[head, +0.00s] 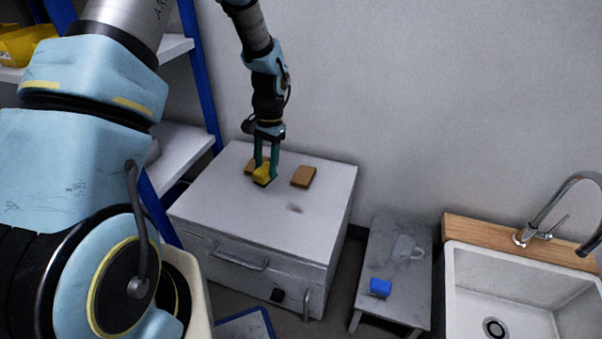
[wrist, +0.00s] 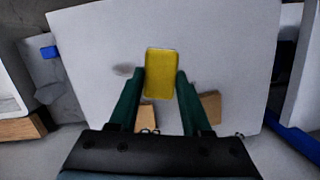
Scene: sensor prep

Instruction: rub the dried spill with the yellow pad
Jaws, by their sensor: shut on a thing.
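My gripper (head: 266,172) points down over the white cabinet top (head: 225,205), its green fingers shut on the yellow pad (head: 262,175). In the wrist view the pad (wrist: 161,73) sits between the two fingertips (wrist: 160,80). The pad is at or just above the surface; I cannot tell if it touches. The dried spill (head: 296,208) is a small dark smudge on the cabinet top, in front and to the right of the pad. In the wrist view the spill (wrist: 123,70) lies just left of the pad, apart from it.
A brown block (head: 303,176) lies right of my gripper, and another (head: 252,166) lies partly behind it. A low grey table (head: 378,250) to the right holds a blue block (head: 380,288) and a clear mug (head: 407,248). A sink (head: 520,285) stands far right.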

